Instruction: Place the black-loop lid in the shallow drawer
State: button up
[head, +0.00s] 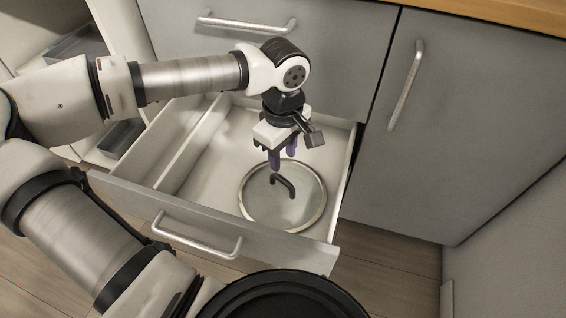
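The lid (259,209) is a round glass disc with a pale metal rim and a black loop handle (284,184) on top. It lies inside the open shallow drawer (189,197), on the right side of its floor near the front panel. My gripper (282,163) points down above the lid, its two purple-tipped fingers apart with a gap between them. The fingertips are just above or beside the loop in the picture. I see nothing held between them. The exact height of the fingertips over the loop is hard to tell.
A divider (186,147) splits off a narrow left compartment of the drawer. The drawer's left and middle floor is bare. A closed drawer front (330,60) stands above and behind, and a closed cupboard door (470,130) is at right. An open shelf unit (80,45) is at left.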

notch_tip(320, 180, up, 2)
jog(key=shift+r, duration=0.25)
